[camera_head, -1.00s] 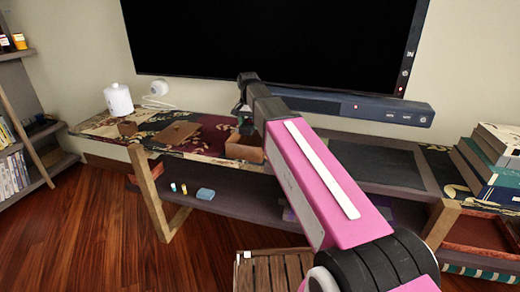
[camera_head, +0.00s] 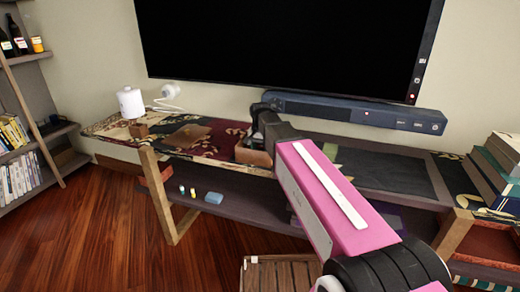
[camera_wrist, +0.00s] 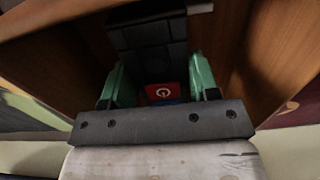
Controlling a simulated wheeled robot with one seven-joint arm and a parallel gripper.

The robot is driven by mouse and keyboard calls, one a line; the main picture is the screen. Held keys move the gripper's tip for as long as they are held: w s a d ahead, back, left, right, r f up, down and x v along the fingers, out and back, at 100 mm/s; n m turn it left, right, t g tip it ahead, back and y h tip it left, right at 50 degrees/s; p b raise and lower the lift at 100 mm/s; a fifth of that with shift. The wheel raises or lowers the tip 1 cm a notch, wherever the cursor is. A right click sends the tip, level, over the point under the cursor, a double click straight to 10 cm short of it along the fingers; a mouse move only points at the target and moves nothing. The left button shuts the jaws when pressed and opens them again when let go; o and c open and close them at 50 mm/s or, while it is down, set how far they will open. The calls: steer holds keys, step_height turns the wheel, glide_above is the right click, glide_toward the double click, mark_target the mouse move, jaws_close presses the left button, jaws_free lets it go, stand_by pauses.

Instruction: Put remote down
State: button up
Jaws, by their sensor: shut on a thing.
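My gripper (camera_wrist: 157,85) is shut on a dark remote (camera_wrist: 150,38), which has black keys and a red part with a white power symbol. Green fingers flank the remote in the wrist view. Brown wooden walls of an open box (camera_wrist: 50,50) surround it there. In the head view, the small brown box (camera_head: 252,157) stands on the patterned console below the television, and my dark wrist is right above it, hiding part of it. The remote is hidden in the head view. I cannot tell whether it touches the box floor.
The console (camera_head: 215,140) also bears a white canister (camera_head: 130,102), a brown book-like item (camera_head: 187,136) and a dark soundbar (camera_head: 350,111). Stacked books (camera_head: 492,170) stand at the right. A slatted wooden crate (camera_head: 282,274) is on the floor near me. The floor at left is clear.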

steer(key=shift+f, duration=0.1)
steer(key=o, duration=1)
step_height(320, 180, up, 12)
stand_by(0.4)
